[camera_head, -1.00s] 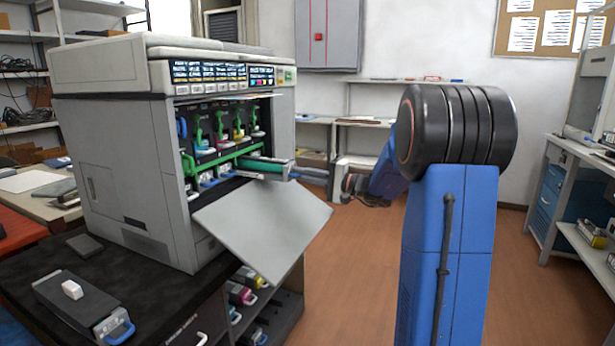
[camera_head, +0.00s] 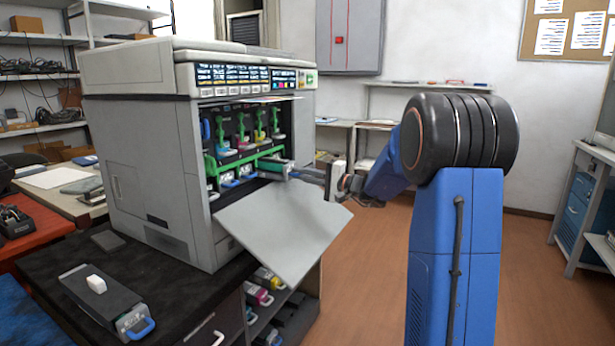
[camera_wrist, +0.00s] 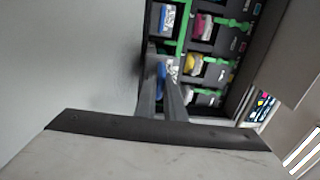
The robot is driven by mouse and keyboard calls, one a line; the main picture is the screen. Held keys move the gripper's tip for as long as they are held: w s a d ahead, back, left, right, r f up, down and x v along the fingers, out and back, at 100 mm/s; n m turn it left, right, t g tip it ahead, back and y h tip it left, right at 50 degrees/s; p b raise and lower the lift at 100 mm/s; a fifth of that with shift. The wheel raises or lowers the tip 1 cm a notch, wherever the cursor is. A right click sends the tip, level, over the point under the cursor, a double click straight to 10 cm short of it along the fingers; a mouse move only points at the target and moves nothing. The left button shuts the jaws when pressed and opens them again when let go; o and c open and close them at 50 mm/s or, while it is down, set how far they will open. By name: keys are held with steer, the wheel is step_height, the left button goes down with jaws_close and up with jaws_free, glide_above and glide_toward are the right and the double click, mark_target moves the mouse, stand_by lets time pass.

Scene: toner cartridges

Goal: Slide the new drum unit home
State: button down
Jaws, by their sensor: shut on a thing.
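The new drum unit (camera_head: 273,166), dark grey with a green drum and a green rail beside it, lies lengthwise in the rightmost lower slot of the open printer (camera_head: 150,150). My gripper (camera_head: 300,173) is shut on the drum unit's outer end, in front of the opening. In the wrist view my two dark fingers (camera_wrist: 162,95) close around a blue handle (camera_wrist: 161,76), and they hide part of it. How deep the unit's far end sits is hidden inside the printer.
The printer's front door (camera_head: 285,230) hangs open and slopes down below my gripper. Several coloured toner cartridges stand in the upper row. Another dark unit with a blue handle (camera_head: 105,300) lies on the black cart top (camera_head: 190,290). Floor to the right is clear.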

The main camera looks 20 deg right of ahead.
steer(key=shift+f+x, duration=0.1)
steer(key=shift+x, duration=2.55)
steer(key=shift+f+x, duration=0.15)
steer(key=shift+x, duration=2.55)
steer(key=c, duration=1.8)
jaws_free()
steer(key=shift+o, duration=0.2)
steer(key=shift+o, duration=0.4)
steer(key=shift+f, duration=0.1)
steer(key=o, duration=0.3)
steer(key=shift+f, duration=0.15)
steer(key=shift+c, duration=0.3)
